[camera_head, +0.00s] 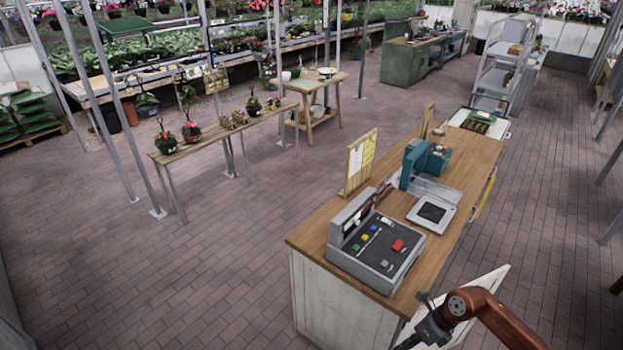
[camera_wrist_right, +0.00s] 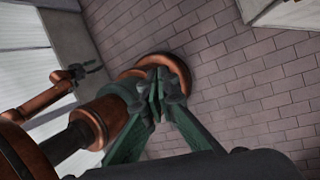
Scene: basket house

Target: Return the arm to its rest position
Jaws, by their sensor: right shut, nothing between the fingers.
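My right arm (camera_head: 480,304) is copper-brown with dark joints and comes in at the bottom right of the head view. Its dark end (camera_head: 432,330) is beside the near right corner of the wooden counter, and its fingers do not show clearly there. In the right wrist view my right gripper (camera_wrist_right: 160,82) has its dark green fingers together, with nothing between them. Copper links of my own body lie behind it. My left gripper (camera_wrist_right: 87,70) shows small at the upper left of that view, with its fingers apart and empty.
The counter (camera_head: 458,248) carries a cash register (camera_head: 376,245), a teal device (camera_head: 425,163) and a sign board (camera_head: 361,160). A plant bench (camera_head: 224,130) stands further left. The brick floor (camera_head: 180,275) is clear at left.

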